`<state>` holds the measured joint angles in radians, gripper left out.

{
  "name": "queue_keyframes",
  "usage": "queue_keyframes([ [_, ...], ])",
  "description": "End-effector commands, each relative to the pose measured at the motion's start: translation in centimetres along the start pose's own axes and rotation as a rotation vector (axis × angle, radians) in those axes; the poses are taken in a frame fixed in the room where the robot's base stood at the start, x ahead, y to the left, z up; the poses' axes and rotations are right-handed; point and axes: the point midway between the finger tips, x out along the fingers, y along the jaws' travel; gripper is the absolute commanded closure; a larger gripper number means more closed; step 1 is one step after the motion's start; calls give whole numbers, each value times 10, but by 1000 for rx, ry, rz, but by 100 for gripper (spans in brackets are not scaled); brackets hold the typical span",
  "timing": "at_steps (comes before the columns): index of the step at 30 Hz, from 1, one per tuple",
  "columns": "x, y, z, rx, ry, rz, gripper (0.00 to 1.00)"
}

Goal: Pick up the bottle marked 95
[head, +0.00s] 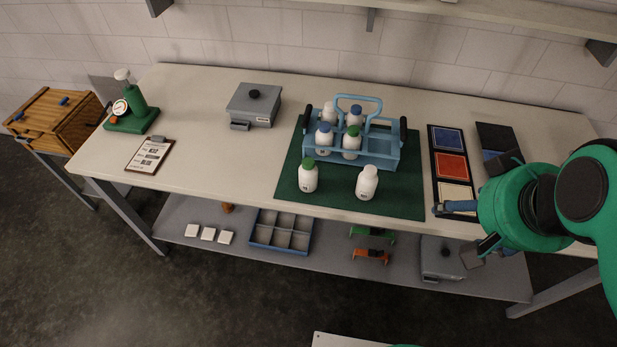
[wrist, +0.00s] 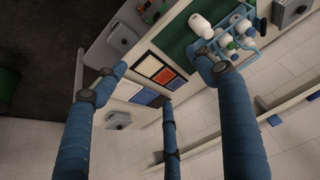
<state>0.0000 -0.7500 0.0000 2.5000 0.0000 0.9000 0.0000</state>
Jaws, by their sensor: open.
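Two white bottles stand on the green mat (head: 400,203) in front of a blue carrier (head: 383,160): a green-capped bottle (head: 308,177) and a white-capped bottle (head: 367,184). The carrier holds a white-capped bottle (head: 329,113), two blue-capped bottles (head: 354,116) (head: 324,137) and a green-capped bottle (head: 351,142). The labels are too small to read, so I cannot tell which is 95. My gripper (head: 478,206) is open and empty, right of the mat. In the wrist view its fingers (wrist: 160,76) spread wide, with a white bottle (wrist: 200,26) beyond the right fingertip.
Colored panels (head: 451,166) lie between mat and gripper. A grey lidded box (head: 254,105), a clipboard (head: 150,155) and a green dispenser-like device (head: 132,110) stand at the left. The lower shelf (head: 190,212) holds a divided tray (head: 281,232). The bench between clipboard and mat is clear.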

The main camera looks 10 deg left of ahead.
Motion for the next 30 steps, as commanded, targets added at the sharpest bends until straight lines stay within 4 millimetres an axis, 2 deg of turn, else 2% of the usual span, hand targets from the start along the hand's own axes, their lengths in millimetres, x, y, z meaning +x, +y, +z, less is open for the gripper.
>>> queue_keyframes([
  [5,0,-1,-2,-1,-1,-1,30],
  [11,1,-7,-16,-11,-21,-9,30],
  [20,16,-37,-76,-54,-98,-35,30],
  [30,60,-97,-146,-117,-206,-59,30],
])
